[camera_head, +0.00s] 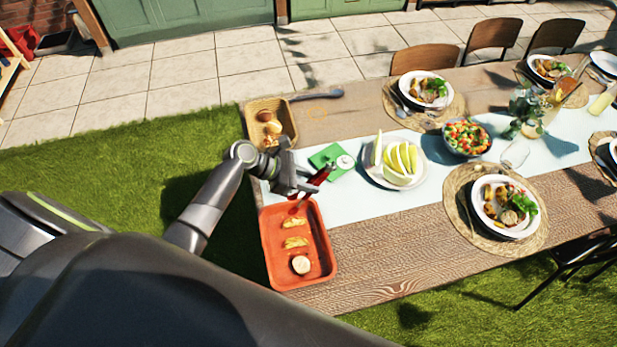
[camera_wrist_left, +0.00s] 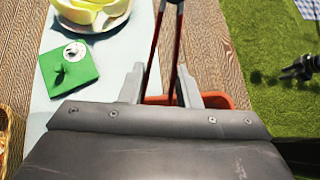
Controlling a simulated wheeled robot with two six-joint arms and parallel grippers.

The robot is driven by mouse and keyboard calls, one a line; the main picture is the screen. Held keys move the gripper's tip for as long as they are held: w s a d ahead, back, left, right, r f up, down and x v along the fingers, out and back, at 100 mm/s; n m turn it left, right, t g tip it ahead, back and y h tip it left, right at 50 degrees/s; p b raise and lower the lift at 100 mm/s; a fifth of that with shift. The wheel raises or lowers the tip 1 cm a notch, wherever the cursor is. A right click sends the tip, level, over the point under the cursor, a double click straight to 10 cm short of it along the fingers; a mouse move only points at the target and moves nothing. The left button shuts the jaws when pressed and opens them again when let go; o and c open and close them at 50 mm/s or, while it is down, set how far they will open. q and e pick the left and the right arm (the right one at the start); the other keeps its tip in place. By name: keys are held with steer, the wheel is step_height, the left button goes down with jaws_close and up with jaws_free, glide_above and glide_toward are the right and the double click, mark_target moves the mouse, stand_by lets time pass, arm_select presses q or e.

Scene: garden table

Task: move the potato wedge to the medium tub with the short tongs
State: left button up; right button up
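In the head view, two potato wedges (camera_head: 294,222) and (camera_head: 295,242) lie in the orange tray (camera_head: 325,272) with a pale round piece (camera_head: 301,264). My left gripper (camera_head: 305,180) is above the tray's far end. It holds the red tongs (camera_head: 322,174); in the left wrist view the gripper (camera_wrist_left: 160,90) has a finger on each side of the tongs' red arms (camera_wrist_left: 152,62), which converge at the top. The tongs' tips are hard to make out. I cannot tell which container is the medium tub. A dark gripper (camera_wrist_left: 298,70), apparently my right one, shows over the grass.
A wicker basket (camera_head: 251,122) with brown and pale items stands behind, beside a dark utensil (camera_head: 320,94). A green board (camera_head: 325,155) and a plate of melon slices (camera_head: 420,175) lie to the right. Laid plates and a salad bowl (camera_head: 466,138) fill the table further right.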

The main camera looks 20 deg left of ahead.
arm_select(q)
step_height(320, 180, down, 8)
steer(key=b, duration=0.7)
jaws_close()
step_height(320, 180, up, 12)
steer(key=p, duration=0.8)
